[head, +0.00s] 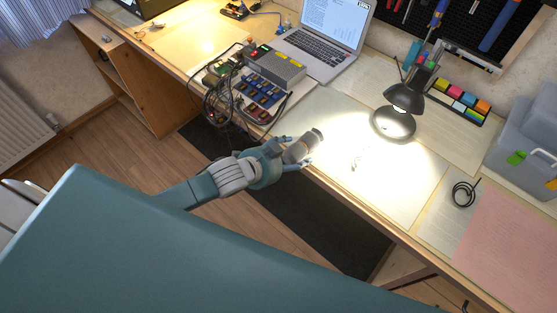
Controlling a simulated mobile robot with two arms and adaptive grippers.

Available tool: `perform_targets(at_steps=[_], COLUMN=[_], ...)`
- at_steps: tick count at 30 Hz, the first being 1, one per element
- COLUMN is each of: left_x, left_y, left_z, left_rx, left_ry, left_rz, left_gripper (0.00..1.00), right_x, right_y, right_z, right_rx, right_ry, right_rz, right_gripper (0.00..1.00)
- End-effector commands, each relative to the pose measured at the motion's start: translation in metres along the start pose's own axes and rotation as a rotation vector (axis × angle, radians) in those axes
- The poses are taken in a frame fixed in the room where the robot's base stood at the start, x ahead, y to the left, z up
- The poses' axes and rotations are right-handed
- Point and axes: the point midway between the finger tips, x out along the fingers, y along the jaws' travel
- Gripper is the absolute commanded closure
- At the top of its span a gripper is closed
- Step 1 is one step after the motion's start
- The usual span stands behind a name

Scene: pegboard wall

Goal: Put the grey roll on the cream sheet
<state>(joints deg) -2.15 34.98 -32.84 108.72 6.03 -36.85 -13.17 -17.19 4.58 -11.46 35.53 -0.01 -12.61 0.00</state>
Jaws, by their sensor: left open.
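The grey roll (301,147), a short cylinder with a darker far end, is at the table's front edge. My left gripper (297,150) is open, with one finger on each side of the roll. I cannot tell whether the fingers touch it, or whether it rests on the table. The cream sheet (390,180) lies flat on the table beyond and to the right of the gripper, brightly lit by the lamp. A small pale item (356,160) lies on it. My right gripper is not in view.
A black desk lamp (404,98) stands at the sheet's back edge. A grey box with cables (274,68) and a tray of coloured parts (261,90) are to the left. A black cable coil (464,194), a pink mat (510,245) and a grey toolbox (525,130) are right.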

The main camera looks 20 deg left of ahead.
Motion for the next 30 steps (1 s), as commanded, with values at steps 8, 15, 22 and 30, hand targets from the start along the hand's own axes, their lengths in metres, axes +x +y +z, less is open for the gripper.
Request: perform_targets(at_steps=[8,15,22,30], left_x=[-0.061,-0.099,-0.108,-0.092], left_y=[0.002,0.001,0.0,0.0], left_z=[0.007,0.006,0.005,0.031], left_rx=[0.004,0.001,0.001,-0.037], left_ry=[-0.001,-0.001,0.001,-0.039], left_rz=[0.001,0.001,-0.001,-0.011], left_gripper=[0.33,0.33,0.33,0.33], right_x=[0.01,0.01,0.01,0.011], right_y=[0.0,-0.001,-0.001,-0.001], right_z=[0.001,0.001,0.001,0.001], right_rx=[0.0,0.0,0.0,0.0], right_ry=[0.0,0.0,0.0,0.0], right_rz=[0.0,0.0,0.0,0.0], right_gripper=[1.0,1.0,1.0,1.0])
